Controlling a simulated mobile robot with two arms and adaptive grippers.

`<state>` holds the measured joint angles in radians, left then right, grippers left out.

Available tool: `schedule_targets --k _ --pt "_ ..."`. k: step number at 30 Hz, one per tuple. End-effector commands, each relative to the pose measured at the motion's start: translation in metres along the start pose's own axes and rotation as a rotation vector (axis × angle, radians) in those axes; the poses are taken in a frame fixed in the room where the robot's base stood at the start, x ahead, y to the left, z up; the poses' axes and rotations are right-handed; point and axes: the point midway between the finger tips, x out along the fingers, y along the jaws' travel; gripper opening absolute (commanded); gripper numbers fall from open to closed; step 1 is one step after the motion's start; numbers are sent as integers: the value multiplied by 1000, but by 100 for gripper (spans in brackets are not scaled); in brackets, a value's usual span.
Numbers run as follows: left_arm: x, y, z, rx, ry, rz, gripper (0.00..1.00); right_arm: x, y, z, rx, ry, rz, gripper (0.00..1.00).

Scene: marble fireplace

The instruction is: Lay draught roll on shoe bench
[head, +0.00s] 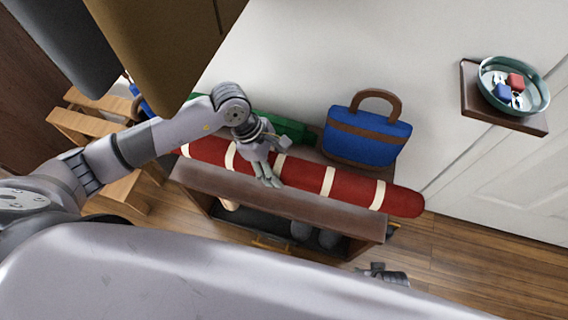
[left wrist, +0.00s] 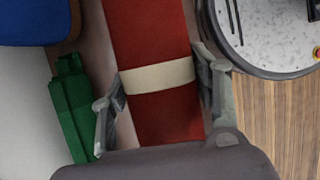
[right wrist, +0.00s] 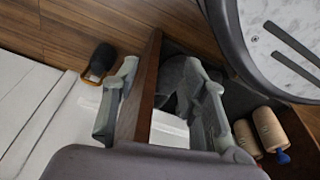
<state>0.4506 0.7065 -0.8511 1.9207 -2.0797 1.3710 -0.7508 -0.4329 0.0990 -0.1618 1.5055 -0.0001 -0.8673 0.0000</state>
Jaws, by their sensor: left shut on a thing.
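The draught roll (head: 305,176), a long red tube with cream bands, lies lengthwise along the top of the brown shoe bench (head: 290,202). Its right end sticks out past the bench's right side. My left gripper (head: 267,174) is shut on the roll from above, left of its middle. The left wrist view shows the fingers on both sides of the roll (left wrist: 160,105) at a cream band. My right gripper (head: 388,276) is low by the bench's right end. In the right wrist view its fingers are apart, one either side of a brown panel edge (right wrist: 143,95).
A blue bag (head: 366,140) with a brown handle and a green object (head: 292,129) stand behind the roll. A wall shelf (head: 477,105) holds a teal bowl (head: 540,98). Wooden steps (head: 85,128) are at left. Clear floor (head: 480,250) lies at right.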

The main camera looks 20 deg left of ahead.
Motion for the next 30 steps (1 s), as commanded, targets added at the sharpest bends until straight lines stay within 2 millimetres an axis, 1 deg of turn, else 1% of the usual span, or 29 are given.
schedule_targets --k 2,9,16,21,24,30 --pt "5 -1 -1 0 -2 -2 4 -1 0 0 0 0 0 40" --pt "44 -1 -17 -1 -2 -3 4 -15 1 -14 2 12 1 40" --pt "64 0 -25 1 -3 -1 4 -24 1 -21 3 17 2 40" --pt "85 0 -34 -1 -2 0 4 -35 2 -29 5 26 3 40" --pt "92 0 -37 0 -3 0 4 -40 2 -31 5 27 4 40" --pt "92 0 -37 2 -2 1 4 -41 2 -32 5 27 4 40"
